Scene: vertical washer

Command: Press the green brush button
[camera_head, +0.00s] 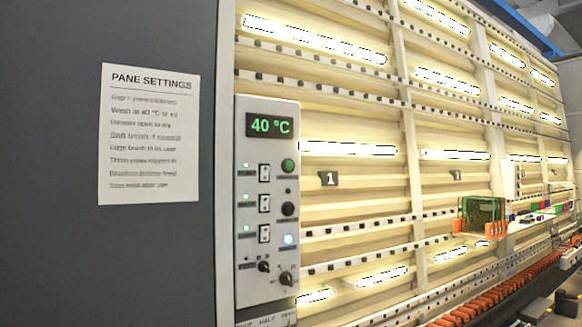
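In the head view a pale control panel (250,225) is mounted upright on the washer's left end. Its display (270,126) reads 40 °C in green. A round green button (288,166) sits at the panel's upper right, below the display. Below it are a black round button (288,209) and a lit pale-blue button (288,240). The small labels are too blurred to read, so I cannot tell which one says brush. My gripper is not in view.
A dark wall or cabinet side (60,245) fills the left, with a "PANE SETTINGS" sheet (149,134) on it. Rocker switches (264,173) and small knobs (286,279) share the panel. To the right, lit washer slats and an orange roller row (500,290) run away from me.

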